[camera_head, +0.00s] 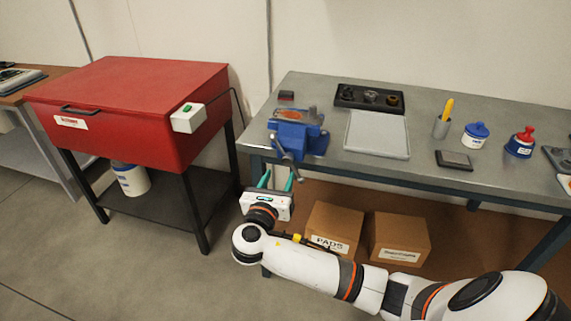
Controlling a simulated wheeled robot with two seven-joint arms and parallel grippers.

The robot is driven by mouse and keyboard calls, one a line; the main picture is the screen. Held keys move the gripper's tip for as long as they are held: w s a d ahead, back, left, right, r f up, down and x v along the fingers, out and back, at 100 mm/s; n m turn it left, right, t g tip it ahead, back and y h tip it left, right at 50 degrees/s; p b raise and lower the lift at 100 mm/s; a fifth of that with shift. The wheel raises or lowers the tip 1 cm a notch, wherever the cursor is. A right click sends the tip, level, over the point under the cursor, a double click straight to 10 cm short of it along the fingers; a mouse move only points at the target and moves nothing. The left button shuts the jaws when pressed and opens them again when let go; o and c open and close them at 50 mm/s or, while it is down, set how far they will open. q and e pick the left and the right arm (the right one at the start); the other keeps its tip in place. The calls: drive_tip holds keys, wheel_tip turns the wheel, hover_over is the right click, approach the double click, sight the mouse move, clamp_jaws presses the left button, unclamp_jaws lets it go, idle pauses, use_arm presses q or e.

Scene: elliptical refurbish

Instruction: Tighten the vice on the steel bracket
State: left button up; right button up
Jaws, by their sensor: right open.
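The blue vice (312,140) is mounted at the left front corner of the grey workbench. Its grey screw and handle (287,160) stick out past the bench's front edge. A rusty orange piece shows at the top of the vice; I cannot tell whether it is the steel bracket, or how firmly the jaws grip anything. My right gripper (278,177) is open with its teal fingers pointing up toward the vice handle, just below and in front of it. I cannot tell whether a finger touches the handle. My left gripper is out of view.
The workbench (400,167) holds a black parts tray (369,99), a pale flat plate (377,134), a cup with a yellow tool (441,127), and blue-lidded (476,135) and red-topped (520,142) containers. Cardboard boxes (399,238) stand below. A red cabinet (140,120) is at left.

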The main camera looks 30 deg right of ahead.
sight(286, 162)
drive_tip(key=x, duration=0.7)
clamp_jaws()
